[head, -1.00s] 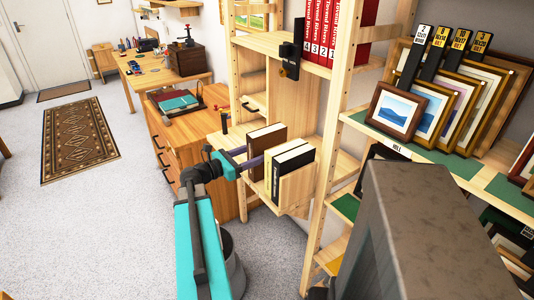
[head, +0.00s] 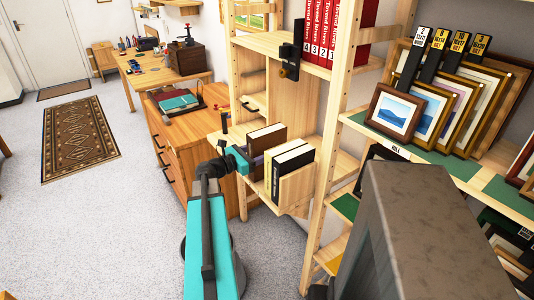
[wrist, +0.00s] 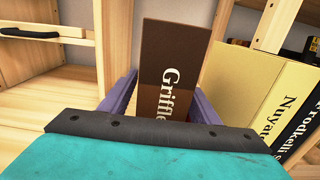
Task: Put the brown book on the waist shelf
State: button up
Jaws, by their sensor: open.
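The brown book (head: 266,137) stands upright on a pale wooden shelf at the left of the rack. In the wrist view its brown face (wrist: 172,62) with pale lettering is in front of my gripper. My gripper (wrist: 160,95) is open, with one purple finger on each side of the book's lower part. Whether the fingers touch it I cannot tell. In the head view my gripper (head: 252,160) is at the book's near side, and the fingers are largely hidden. The book's lower end is hidden behind my wrist in the wrist view.
Black and cream books (head: 287,165) stand close to the right of the brown book, beside a wooden end panel (head: 297,188). Red numbered volumes (head: 330,30) stand higher up. Framed prints (head: 440,105) fill the right shelf. A wooden drawer cabinet (head: 200,150) is at the left.

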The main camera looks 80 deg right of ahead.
aim_at(267, 130)
grip_shut()
jog(key=shift+r, duration=0.15)
dwell(0.4)
jog(key=shift+r, duration=4.9)
